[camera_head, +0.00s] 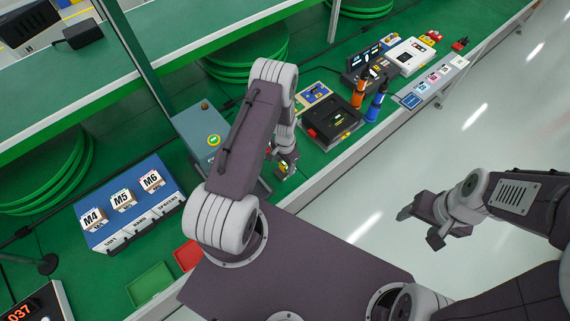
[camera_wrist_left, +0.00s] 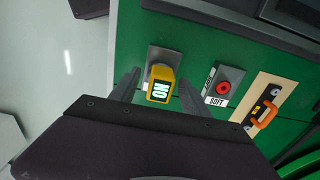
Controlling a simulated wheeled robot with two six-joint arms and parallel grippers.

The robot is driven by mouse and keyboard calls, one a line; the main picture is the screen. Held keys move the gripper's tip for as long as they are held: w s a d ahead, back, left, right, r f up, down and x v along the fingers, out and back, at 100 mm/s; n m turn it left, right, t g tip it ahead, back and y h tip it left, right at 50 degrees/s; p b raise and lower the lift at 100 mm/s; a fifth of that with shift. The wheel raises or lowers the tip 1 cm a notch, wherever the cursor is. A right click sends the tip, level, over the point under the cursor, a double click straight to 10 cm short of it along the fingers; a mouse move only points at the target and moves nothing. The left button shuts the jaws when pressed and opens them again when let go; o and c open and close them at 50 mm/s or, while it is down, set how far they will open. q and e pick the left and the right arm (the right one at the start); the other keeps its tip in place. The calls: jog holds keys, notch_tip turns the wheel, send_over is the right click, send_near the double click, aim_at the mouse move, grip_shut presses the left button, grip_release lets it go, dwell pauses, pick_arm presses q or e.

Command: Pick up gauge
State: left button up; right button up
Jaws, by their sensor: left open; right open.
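The gauge appears to be a small yellow device (camera_wrist_left: 161,90) with a lit screen, by a grey plate (camera_wrist_left: 163,55) on the green bench in the left wrist view. Its screen lettering is turned sideways. My left gripper (camera_wrist_left: 155,82) is open, with one finger on each side of the yellow device; I cannot tell whether either finger touches it. In the head view my left gripper (camera_head: 286,162) is low over the bench near its front edge, and a bit of yellow (camera_head: 283,169) shows there, mostly hidden. My right gripper (camera_head: 424,221) is open and empty over the floor.
Beside the gauge are a SOFT block with a red button (camera_wrist_left: 222,88) and a beige plate with an orange handle (camera_wrist_left: 264,112). A grey-blue box (camera_head: 196,124), a black case (camera_head: 333,132) and a blue M4-M6 bin unit (camera_head: 170,183) stand around my left arm.

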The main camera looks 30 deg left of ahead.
pick_arm(q)
jog(key=shift+f, duration=0.25)
grip_shut()
